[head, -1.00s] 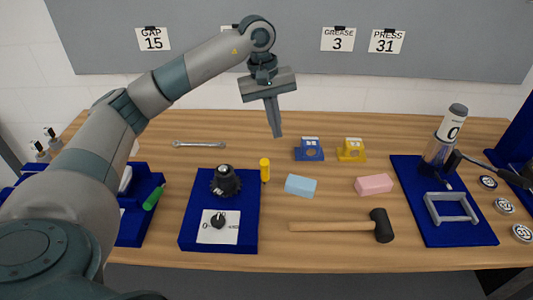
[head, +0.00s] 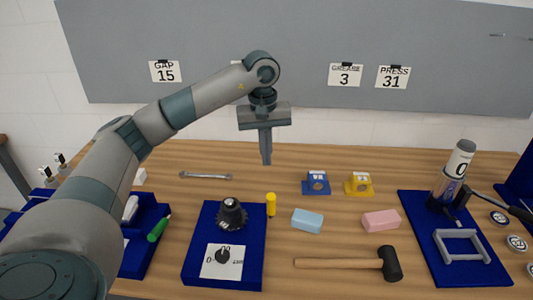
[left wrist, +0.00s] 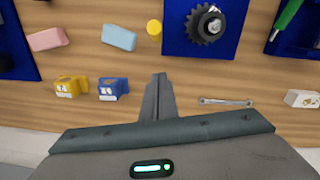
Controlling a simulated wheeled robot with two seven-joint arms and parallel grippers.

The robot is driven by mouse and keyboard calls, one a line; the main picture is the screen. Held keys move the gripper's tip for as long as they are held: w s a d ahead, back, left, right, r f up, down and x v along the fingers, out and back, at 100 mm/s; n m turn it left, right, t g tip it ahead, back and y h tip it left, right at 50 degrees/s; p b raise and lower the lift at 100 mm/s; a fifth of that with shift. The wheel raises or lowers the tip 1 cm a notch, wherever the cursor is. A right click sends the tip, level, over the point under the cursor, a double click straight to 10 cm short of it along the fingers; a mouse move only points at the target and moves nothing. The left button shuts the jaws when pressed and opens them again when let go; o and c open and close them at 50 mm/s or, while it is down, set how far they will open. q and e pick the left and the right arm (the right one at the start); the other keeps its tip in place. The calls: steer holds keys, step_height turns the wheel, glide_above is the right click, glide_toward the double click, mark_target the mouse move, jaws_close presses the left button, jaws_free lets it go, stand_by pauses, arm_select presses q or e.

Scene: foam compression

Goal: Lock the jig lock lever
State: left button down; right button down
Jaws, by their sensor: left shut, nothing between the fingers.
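A blue jig base (head: 195,250) lies at the front left of the table in the head view. It bears a dark toothed gear part (head: 231,214) and a white card (head: 238,262) with a small black lever or knob (head: 222,256); its print is too small to read. In the left wrist view the gear (left wrist: 207,24) shows at the top, on the blue base (left wrist: 174,42). My left gripper (head: 266,160) is shut and empty, pointing down in the air behind the jig. Its closed fingers (left wrist: 160,78) also show in the wrist view. My right gripper is out of view.
A yellow cylinder (head: 271,204) stands right of the gear. A wrench (head: 205,175), blue block (head: 308,221), pink block (head: 381,220), blue and yellow fixtures (head: 316,183) (head: 359,184) and a mallet (head: 388,264) lie around. A blue tray (head: 140,262) stands left.

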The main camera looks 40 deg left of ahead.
mark_target(271, 207)
arm_select(q)
steer(key=s+d+f+p, duration=0.2)
steer(key=f+p, duration=0.4)
steer(key=f, duration=0.3)
steer(key=shift+s+d, duration=0.3)
steer(key=shift+d, duration=0.2)
